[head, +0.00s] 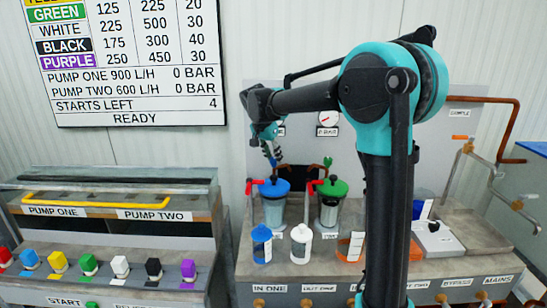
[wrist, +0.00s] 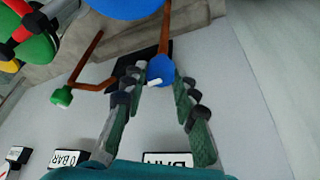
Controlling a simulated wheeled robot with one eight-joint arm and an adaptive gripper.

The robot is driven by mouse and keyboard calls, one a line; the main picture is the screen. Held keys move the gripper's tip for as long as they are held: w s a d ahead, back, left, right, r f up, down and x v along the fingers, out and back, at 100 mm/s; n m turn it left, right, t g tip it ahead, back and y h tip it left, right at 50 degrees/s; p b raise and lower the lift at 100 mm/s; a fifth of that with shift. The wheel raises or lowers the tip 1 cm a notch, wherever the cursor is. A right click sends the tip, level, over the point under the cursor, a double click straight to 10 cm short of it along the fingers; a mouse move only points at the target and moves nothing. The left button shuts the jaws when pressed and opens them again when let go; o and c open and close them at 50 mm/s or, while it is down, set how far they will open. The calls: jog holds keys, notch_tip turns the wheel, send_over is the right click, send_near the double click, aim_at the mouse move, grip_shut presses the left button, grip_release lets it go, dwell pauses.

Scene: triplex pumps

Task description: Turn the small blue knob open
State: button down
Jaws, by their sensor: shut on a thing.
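The small blue knob (wrist: 160,70) sits on a copper pipe between my fingers in the wrist view, with a short white mark on its face. In the head view it shows as a small patch of blue (head: 273,162), mostly hidden by my fingers. My gripper (wrist: 159,80) is shut on the small blue knob, one finger on each side of it. In the head view my gripper (head: 271,152) points down just above the blue-lidded jar (head: 274,188).
A small green knob (wrist: 61,97) on another copper pipe is to the left in the wrist view. A green-lidded jar (head: 331,188) stands right of the blue-lidded one. Red-handled valves (head: 308,190) and bottles (head: 301,245) stand close by on the bench. The grey panel is behind.

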jog(key=shift+m, duration=0.8)
jog(key=shift+g, duration=0.4)
jog(key=c, duration=1.2)
grip_release()
jog(key=shift+r, duration=0.1)
jog(key=v, duration=1.1)
jog(key=shift+s+a+r, duration=0.15)
jog(key=shift+a+r, duration=0.15)
jog(key=shift+a, duration=0.1)
jog(key=shift+s+h, duration=0.1)
jog(key=shift+h, duration=0.2)
